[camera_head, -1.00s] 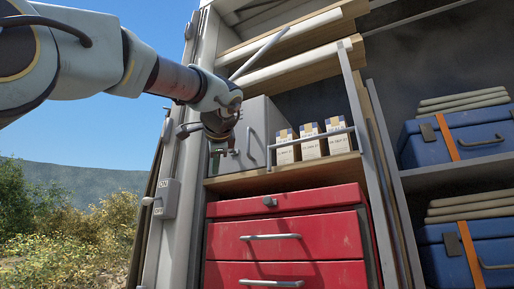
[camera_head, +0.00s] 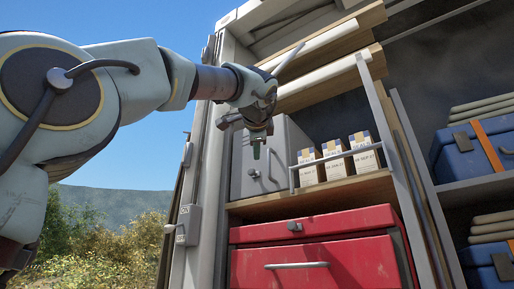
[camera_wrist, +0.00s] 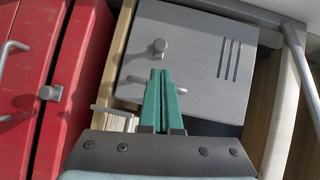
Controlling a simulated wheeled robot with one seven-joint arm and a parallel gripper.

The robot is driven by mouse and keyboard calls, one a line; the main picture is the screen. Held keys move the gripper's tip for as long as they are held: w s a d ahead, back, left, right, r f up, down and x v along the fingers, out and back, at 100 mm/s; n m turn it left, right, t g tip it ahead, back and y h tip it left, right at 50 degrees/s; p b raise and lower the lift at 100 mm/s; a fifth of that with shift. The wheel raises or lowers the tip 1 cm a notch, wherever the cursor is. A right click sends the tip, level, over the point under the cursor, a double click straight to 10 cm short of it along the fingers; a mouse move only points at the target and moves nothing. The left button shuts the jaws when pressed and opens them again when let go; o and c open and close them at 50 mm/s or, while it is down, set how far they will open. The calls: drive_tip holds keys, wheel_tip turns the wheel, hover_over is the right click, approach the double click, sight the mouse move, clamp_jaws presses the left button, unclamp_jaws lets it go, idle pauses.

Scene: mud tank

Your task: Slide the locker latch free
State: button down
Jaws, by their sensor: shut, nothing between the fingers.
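The grey locker (camera_head: 290,145) is a metal box on the shelf, with a small round knob (camera_head: 253,173) and a bar handle (camera_head: 271,165) on its front. In the wrist view the locker door (camera_wrist: 205,50) has slots, and the knob (camera_wrist: 159,46) stands just beyond my fingertips. The handle (camera_wrist: 133,79) is partly hidden behind my fingers. My gripper (camera_head: 256,152), with green fingers, is shut and empty in front of the locker door, above the knob in the head view. The fingers also show in the wrist view (camera_wrist: 161,73). I cannot tell whether they touch anything.
Red drawers (camera_head: 320,260) stand below the shelf (camera_head: 320,195). Several small boxes (camera_head: 335,158) stand right of the locker behind a rail (camera_head: 340,156). A grey switch box (camera_head: 188,225) is on the left post. Blue cases (camera_head: 470,150) lie at the far right.

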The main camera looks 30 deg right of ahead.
sight(256, 173)
drive_tip(key=p+x, duration=0.2)
drive_tip(key=x, duration=0.4)
drive_tip(key=shift+w+d, duration=0.2)
drive_tip(key=shift+w, duration=0.2)
drive_tip(key=shift+a, duration=0.1)
